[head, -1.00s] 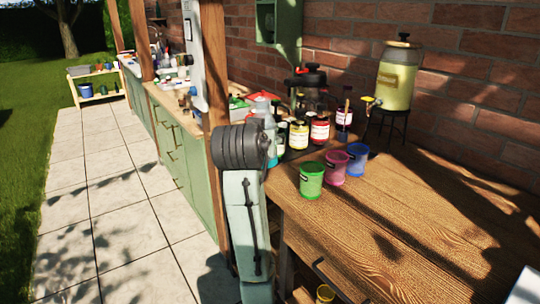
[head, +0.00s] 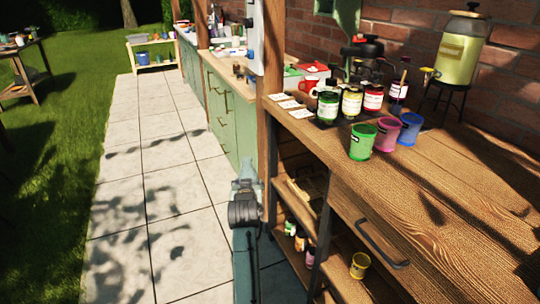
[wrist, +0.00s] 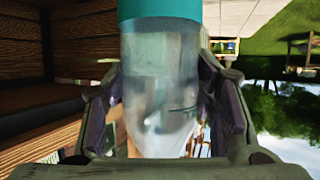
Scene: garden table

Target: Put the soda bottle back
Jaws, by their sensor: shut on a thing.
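The soda bottle (wrist: 160,75) is clear with a teal band at the top edge of the wrist view. Its narrow end tapers downward in that picture. My gripper (wrist: 165,100) is shut on it, with one finger on each side. In the head view my gripper (head: 244,186) is low over the paved path, left of the wooden table's open shelves and apart from them. The bottle is hard to make out there, mostly hidden by my wrist.
The wooden table (head: 450,180) holds green (head: 362,142), pink (head: 387,134) and blue (head: 410,129) cups, several jars and a drink dispenser (head: 461,50). Shelves underneath (head: 345,283) hold small jars and a yellow cup (head: 359,265). A green cabinet (head: 222,118) stands behind. The path (head: 160,200) is clear.

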